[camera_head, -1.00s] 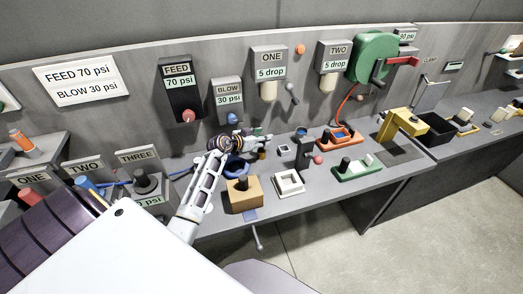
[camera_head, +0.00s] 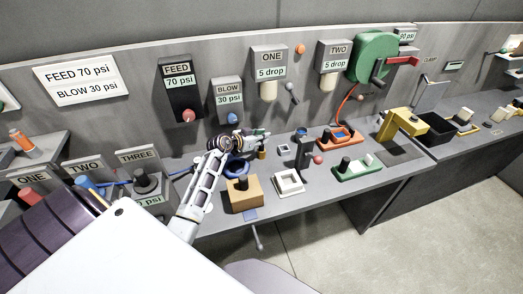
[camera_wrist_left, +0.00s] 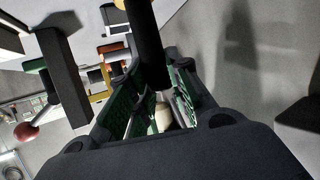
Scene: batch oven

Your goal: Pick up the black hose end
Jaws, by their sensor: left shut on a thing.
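My left gripper (camera_head: 258,138) is over the bench, below the BLOW regulator and above a coil of blue hose (camera_head: 237,168). In the left wrist view the gripper (camera_wrist_left: 150,78) has its green-padded fingers closed on a black cylinder (camera_wrist_left: 148,45), which looks like the black hose end. A pale piece (camera_wrist_left: 163,115) shows between the fingers, below the black part. In the head view the gripper covers the held end, so I cannot make it out there. My right gripper is not in view.
A dark post (camera_head: 304,153) with a red ball lever is to the right. Orange (camera_head: 339,137) and green (camera_head: 358,168) fixtures lie beyond it.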

